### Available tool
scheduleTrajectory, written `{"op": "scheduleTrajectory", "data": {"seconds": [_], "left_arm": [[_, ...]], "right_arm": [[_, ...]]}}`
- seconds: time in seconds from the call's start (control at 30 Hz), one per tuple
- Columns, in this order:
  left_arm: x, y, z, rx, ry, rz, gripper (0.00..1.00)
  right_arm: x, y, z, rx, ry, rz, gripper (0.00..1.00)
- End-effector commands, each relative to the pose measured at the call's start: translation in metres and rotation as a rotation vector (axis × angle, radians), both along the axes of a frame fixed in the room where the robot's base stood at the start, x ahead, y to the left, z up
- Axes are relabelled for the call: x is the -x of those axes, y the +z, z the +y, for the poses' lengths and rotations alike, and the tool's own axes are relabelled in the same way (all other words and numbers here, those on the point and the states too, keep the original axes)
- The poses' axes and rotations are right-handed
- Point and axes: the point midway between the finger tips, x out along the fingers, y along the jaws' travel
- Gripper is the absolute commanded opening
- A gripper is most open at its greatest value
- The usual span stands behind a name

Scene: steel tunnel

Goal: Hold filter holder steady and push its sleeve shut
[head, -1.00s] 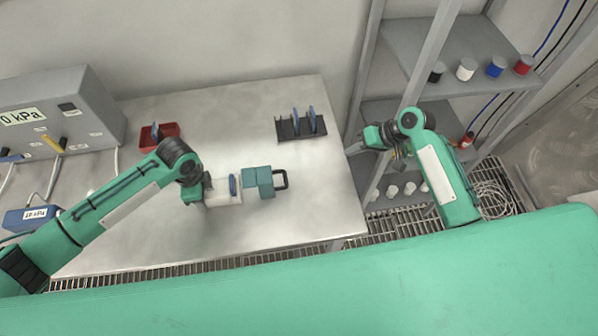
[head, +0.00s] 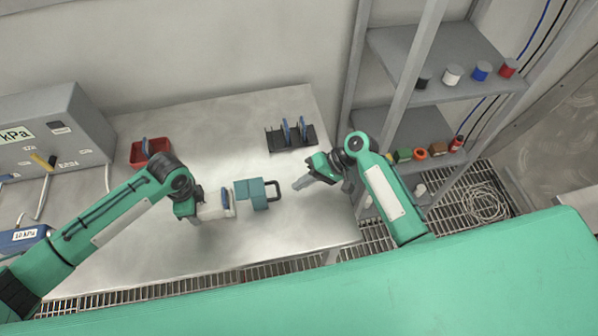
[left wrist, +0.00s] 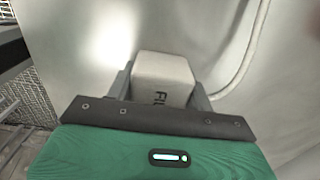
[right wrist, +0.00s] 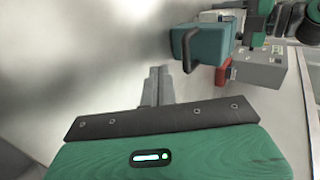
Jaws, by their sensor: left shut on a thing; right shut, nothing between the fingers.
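The filter holder's white body (head: 211,207) lies on the steel table, with a blue disc (head: 227,199) upright at its right end. My left gripper (head: 192,208) is shut on the body's left end. In the left wrist view, the fingers (left wrist: 163,84) clasp the white block (left wrist: 160,70), whose lettering is partly hidden. The teal sleeve (head: 259,195) is at the right of the disc, with a dark loop handle (head: 279,189) on its right side. My right gripper (head: 301,184) is shut and empty, a short way right of the handle. The right wrist view shows the sleeve (right wrist: 208,42) beyond its fingers (right wrist: 158,78).
A black rack (head: 291,139) with blue discs stands at the back right. A red tray (head: 148,151) and a grey gauge box (head: 50,130) are at the left. Shelves (head: 435,60) with coloured jars stand right of the table. The table front is clear.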

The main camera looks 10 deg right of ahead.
Motion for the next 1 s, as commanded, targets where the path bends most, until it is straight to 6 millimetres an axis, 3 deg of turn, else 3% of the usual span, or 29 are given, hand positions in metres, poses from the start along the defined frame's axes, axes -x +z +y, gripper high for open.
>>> {"op": "scheduleTrajectory", "data": {"seconds": [0.2,0.67,1.0], "left_arm": [[0.0,0.0,0.0,0.0,0.001,0.0,0.25],[0.0,0.0,0.0,0.0,0.001,0.0,0.25],[0.0,0.0,0.0,0.0,0.0,0.0,0.25]], "right_arm": [[0.0,0.006,0.025,-0.001,-0.001,-0.004,0.0],[0.0,0.007,0.031,0.0,-0.001,-0.004,0.0],[0.0,0.007,0.084,-0.001,0.001,-0.004,0.0]]}}
